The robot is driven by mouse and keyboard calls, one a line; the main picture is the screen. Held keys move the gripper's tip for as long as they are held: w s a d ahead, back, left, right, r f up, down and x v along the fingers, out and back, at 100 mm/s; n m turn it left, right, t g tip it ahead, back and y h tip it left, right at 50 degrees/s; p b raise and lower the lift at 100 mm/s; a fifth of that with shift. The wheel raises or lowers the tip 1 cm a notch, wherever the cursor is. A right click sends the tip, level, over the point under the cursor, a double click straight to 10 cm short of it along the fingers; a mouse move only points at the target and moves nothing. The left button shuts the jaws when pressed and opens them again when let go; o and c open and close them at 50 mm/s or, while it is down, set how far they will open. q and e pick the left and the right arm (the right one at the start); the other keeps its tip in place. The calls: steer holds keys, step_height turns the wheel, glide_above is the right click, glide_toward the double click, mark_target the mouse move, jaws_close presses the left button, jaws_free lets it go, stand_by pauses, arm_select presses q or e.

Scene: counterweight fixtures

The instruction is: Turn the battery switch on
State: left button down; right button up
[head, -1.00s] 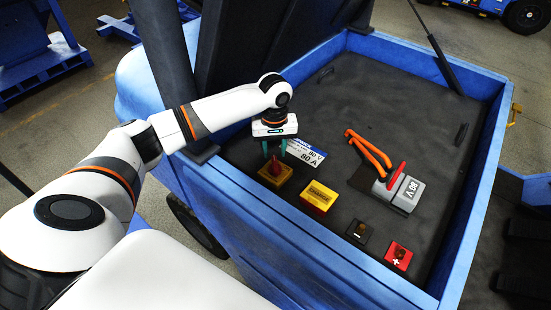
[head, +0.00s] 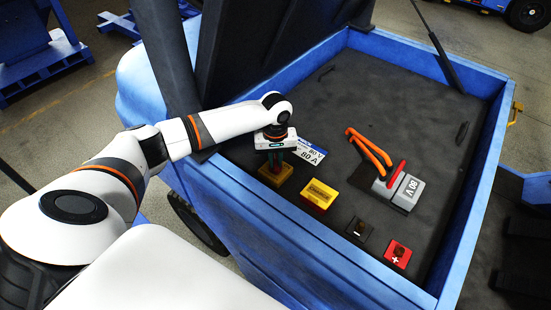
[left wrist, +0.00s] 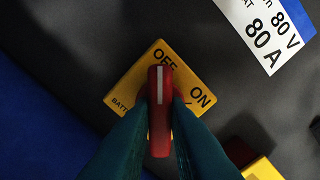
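The battery switch is a yellow plate (left wrist: 126,88) marked OFF and ON with a red handle (left wrist: 160,120). In the left wrist view the handle's white line points up toward OFF, and ON is on the right. My left gripper (head: 275,165) is down over the switch (head: 274,178). Its teal fingers (left wrist: 160,115) lie against both sides of the red handle and appear shut on it. In the head view the gripper hides most of the handle. My right gripper is not in view.
A yellow box (head: 318,195) stands right of the switch, with a black terminal (head: 359,230) and a red terminal (head: 398,254) further right. A grey 80 V connector (head: 402,190) with orange cables lies behind. The blue tray rim (head: 330,258) bounds the front.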

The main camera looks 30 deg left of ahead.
arm_select(q)
steer(key=shift+r+m+p, duration=0.2)
steer(key=shift+m+p, duration=0.3)
steer(key=shift+p, duration=0.2)
steer(key=shift+m+p, duration=1.1)
steer(key=m+p, duration=0.2)
steer(key=m, duration=0.2)
steer(key=shift+m+p, duration=0.3)
steer(key=m+p, duration=0.1)
steer(key=m, duration=0.3)
steer(key=shift+m, duration=0.3)
steer(key=m, duration=0.5)
steer(key=shift+w+f+p, duration=0.1)
steer(key=shift+p, duration=0.3)
steer(key=shift+m, duration=0.3)
steer(key=c, duration=1.4)
jaws_free()
